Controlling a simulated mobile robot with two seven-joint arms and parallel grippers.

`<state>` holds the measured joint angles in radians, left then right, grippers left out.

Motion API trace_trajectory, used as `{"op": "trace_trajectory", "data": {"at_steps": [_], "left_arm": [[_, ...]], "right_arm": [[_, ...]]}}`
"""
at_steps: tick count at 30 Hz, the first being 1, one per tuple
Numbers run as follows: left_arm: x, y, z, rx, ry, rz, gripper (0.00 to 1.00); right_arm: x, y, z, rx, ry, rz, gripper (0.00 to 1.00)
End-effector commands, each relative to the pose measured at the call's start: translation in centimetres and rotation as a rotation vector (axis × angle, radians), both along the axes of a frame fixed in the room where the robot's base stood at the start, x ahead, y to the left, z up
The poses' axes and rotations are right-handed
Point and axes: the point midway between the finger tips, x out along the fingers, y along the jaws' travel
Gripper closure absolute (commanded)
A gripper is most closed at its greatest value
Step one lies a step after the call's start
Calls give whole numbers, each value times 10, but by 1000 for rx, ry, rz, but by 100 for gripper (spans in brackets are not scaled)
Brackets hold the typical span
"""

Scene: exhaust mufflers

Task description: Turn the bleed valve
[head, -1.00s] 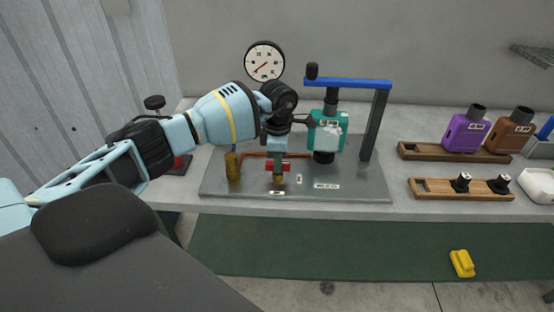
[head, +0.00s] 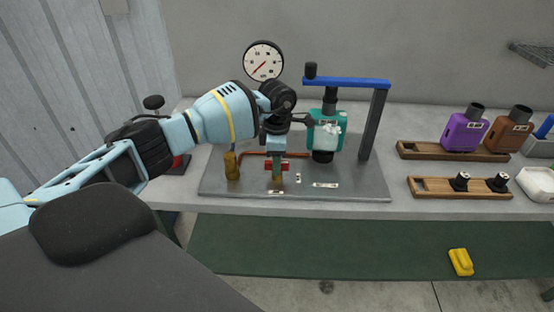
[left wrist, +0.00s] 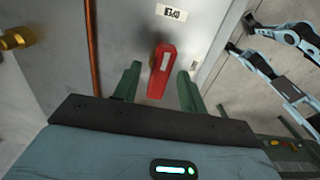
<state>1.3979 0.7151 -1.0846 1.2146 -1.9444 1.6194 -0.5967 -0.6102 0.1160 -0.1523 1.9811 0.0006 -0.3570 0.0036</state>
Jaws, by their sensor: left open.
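The bleed valve's red handle (left wrist: 162,70) lies between the two green fingers of my left gripper (left wrist: 158,84) in the left wrist view. The fingers are open, one on each side, with gaps visible beside the handle. In the head view my left gripper (head: 277,158) points down over the valve. A bit of the red handle (head: 285,166) shows there, above a brass fitting (head: 277,183). The gripper hides much of the valve. A label (left wrist: 171,12) sits on the plate beyond the handle. My right gripper is not in view.
The grey base plate (head: 350,191) carries a copper pipe (left wrist: 93,50), a brass fitting (head: 232,166), a teal muffler (head: 325,131) and a blue-barred clamp frame (head: 345,83). A gauge (head: 263,61) is behind. Wooden racks (head: 425,187) stand right. A yellow object (head: 461,262) lies below.

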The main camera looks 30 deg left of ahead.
Motion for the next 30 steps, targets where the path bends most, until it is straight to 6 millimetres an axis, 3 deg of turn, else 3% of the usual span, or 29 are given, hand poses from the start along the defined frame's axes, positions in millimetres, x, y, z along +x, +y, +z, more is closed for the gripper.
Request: {"op": "trace_trajectory", "data": {"at_steps": [16, 30], "left_arm": [[1, 0, 70, 0, -1, 0, 58], [0, 0, 78, 0, 0, 1, 58]], "right_arm": [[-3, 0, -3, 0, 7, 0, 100], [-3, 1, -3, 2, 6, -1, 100]]}}
